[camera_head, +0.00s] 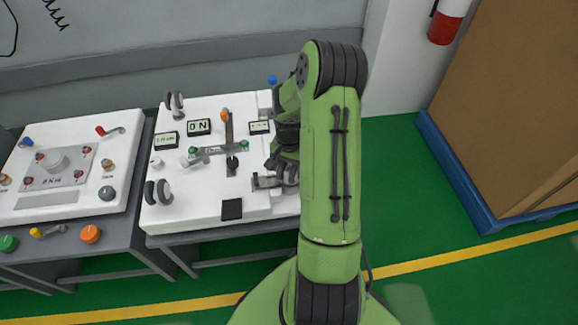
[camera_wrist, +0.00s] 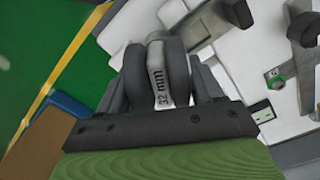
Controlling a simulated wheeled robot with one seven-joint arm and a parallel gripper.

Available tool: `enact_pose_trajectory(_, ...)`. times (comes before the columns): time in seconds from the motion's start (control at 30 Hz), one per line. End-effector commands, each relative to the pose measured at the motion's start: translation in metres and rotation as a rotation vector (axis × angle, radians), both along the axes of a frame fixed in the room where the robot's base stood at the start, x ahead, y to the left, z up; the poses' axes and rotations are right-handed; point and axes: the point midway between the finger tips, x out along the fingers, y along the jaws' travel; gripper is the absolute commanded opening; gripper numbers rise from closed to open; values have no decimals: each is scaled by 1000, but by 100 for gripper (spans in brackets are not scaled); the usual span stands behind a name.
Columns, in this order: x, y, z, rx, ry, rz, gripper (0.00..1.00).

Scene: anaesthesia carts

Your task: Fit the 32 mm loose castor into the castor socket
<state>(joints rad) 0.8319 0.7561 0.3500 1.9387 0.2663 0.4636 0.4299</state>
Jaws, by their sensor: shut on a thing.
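The castor (camera_wrist: 157,75) marked "32 mm" has two dark grey wheels and a light grey middle. It sits between the fingers of my gripper (camera_wrist: 160,86) in the wrist view, and the gripper is shut on it. In the head view my gripper (camera_head: 279,163) is low over the right edge of the white board (camera_head: 205,212). A grey metal fitting (camera_head: 264,181) lies on the board beside the gripper. It may be the castor socket, but my arm hides part of it. I cannot tell whether the castor touches it.
Other grey twin-wheel castors stand on the board at its back left (camera_head: 175,101) and front left (camera_head: 158,191). A second white panel (camera_head: 70,168) is to the left. A blue pallet (camera_head: 455,170) with boxes stands right.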

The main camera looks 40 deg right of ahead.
Motion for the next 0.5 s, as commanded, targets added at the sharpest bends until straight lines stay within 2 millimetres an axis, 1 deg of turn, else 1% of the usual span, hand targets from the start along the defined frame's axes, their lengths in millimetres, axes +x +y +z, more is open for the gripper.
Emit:
enact_pose_trajectory(0.17, 0, 0, 1, 0, -1, 0, 36)
enact_pose_trajectory(0.2, 0, 0, 1, 0, -1, 0, 69)
enact_pose_trajectory(0.37, 0, 0, 1, 0, -1, 0, 94)
enact_pose_trajectory(0.4, 0, 0, 1, 0, -1, 0, 96)
enact_pose_trajectory(0.5, 0, 0, 1, 0, 0, 0, 96)
